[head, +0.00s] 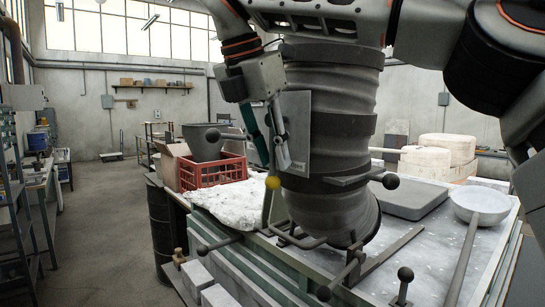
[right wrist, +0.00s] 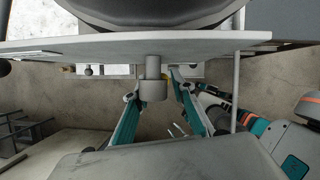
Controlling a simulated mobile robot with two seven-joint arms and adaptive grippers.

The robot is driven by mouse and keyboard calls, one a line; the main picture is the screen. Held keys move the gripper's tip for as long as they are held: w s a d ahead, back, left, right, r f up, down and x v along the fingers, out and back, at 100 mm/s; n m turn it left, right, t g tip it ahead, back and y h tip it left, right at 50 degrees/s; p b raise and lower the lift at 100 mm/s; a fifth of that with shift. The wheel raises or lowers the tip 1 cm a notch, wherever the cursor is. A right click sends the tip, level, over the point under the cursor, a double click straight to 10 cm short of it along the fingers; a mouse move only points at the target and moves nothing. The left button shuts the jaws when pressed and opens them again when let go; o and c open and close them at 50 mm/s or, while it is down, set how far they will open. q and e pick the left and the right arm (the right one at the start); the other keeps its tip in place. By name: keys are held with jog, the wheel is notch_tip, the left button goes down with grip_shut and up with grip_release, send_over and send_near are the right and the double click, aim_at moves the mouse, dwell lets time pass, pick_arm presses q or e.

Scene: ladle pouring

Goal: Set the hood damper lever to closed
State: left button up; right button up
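The hood duct (head: 340,120), a dark grey ribbed pipe, hangs in the middle of the head view. A pale plate (head: 297,135) is on its left side. A yellow ball knob (head: 272,182) shows just below my right gripper (head: 268,145), which points down beside the plate. In the right wrist view, the teal fingers of the right gripper (right wrist: 156,85) stand apart, with a grey round hub (right wrist: 152,88) projecting from the plate (right wrist: 90,46) between them. A little yellow shows beside the right finger. The lever's arm is mostly hidden. My left gripper is not clearly seen.
Under the duct is a workbench (head: 440,257) with a grey slab (head: 408,198) and a ladle (head: 481,205). A red crate (head: 213,173) and a grey pot (head: 203,142) stand left of the duct. Floor at the left is open.

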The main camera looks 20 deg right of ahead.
jog(key=shift+w+d+f, duration=0.1)
jog(key=shift+w+f, duration=0.05)
jog(key=shift+f, duration=0.3)
grip_shut()
